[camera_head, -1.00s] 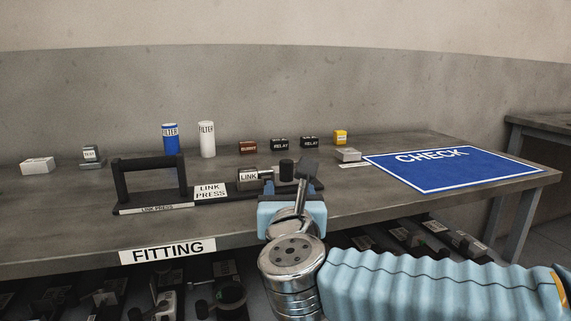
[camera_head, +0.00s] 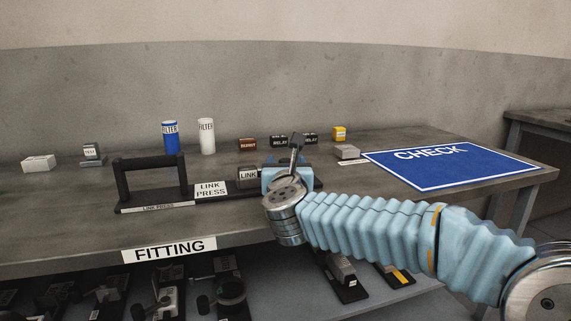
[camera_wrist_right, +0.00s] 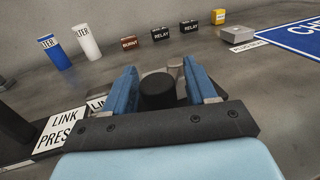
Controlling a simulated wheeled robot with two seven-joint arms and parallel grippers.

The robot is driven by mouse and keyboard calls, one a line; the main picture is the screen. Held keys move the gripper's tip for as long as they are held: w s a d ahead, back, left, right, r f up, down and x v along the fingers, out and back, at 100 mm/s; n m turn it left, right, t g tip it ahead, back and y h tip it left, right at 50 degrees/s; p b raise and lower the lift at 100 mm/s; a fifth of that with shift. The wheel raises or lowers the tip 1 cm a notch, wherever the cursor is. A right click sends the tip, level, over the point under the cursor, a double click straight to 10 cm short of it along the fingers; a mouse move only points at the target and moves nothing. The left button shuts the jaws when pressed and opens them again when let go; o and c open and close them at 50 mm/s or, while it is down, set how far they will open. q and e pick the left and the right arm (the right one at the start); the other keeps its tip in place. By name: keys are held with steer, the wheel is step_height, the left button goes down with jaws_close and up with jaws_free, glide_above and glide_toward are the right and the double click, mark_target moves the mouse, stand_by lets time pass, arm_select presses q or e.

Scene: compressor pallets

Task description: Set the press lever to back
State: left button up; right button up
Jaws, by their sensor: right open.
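The link press (camera_head: 158,210) stands on the bench, with a black handle frame at its left end and a white LINK PRESS label (camera_head: 210,188). The press lever's black round knob (camera_wrist_right: 157,92) shows in the right wrist view. My right gripper (camera_wrist_right: 160,80) is open, with one blue finger on each side of the knob. The knob sits between the fingers, with a gap at least on the left. In the head view my right gripper (camera_head: 278,170) is over the press's right part and hides the knob. My left gripper is not in view.
A LINK-labelled block (camera_head: 249,174) is just left of my right gripper. Behind are a blue filter (camera_head: 170,138), a white filter (camera_head: 207,136), a brown block (camera_head: 247,144) and relay blocks. A blue CHECK mat (camera_head: 450,170) lies right. Free bench surface lies in front of the mat.

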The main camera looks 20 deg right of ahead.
jaws_close()
